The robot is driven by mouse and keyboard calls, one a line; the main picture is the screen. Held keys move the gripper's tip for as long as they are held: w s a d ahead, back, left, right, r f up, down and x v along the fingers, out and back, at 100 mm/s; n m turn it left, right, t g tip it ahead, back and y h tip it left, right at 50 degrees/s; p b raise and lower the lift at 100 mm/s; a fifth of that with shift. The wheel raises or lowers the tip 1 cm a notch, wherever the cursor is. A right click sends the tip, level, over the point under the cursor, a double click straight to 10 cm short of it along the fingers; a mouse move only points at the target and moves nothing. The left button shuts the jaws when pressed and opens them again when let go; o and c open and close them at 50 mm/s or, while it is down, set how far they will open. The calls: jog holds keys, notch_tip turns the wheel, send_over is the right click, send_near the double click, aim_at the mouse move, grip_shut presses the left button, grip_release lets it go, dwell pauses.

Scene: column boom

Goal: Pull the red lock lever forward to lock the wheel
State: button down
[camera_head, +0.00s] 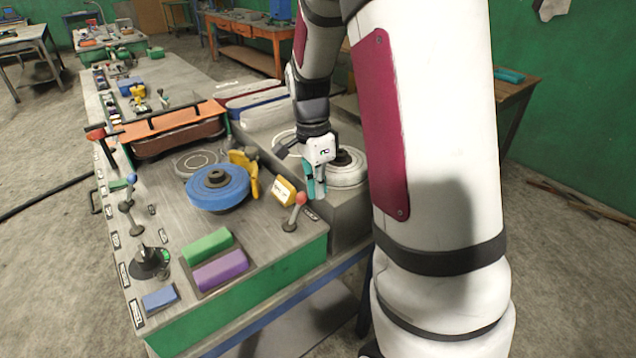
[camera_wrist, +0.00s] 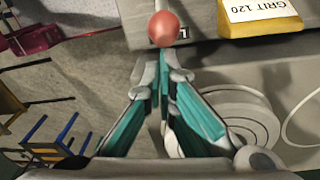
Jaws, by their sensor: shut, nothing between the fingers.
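A lever with a red ball knob (camera_head: 301,198) stands at the front right corner of the workbench, beside a small dark label. In the wrist view its red knob (camera_wrist: 163,28) lies just beyond my fingertips, with a gap to them. My gripper (camera_head: 317,190) has teal finger pads and points down just behind and to the right of the knob. Its fingers (camera_wrist: 163,82) are shut and hold nothing. A blue wheel (camera_head: 231,193) lies flat on the bench to the left. A pale round wheel (camera_head: 348,178) sits to the right, partly hidden by my gripper.
A yellow block marked GRIT 120 (camera_head: 285,190) stands right behind the lever. Green (camera_head: 207,245) and purple (camera_head: 220,270) blocks lie at the bench front. Another red-knobbed lever (camera_head: 96,134) is at the far left. The bench between the blocks and lever is clear.

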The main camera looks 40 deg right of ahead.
jog(key=shift+a+r, duration=0.1)
jog(key=shift+r, duration=0.05)
jog(key=shift+a+r+h+p, duration=0.1)
jog(key=shift+a+h+p, duration=0.05)
jog(key=shift+h+p, duration=0.25)
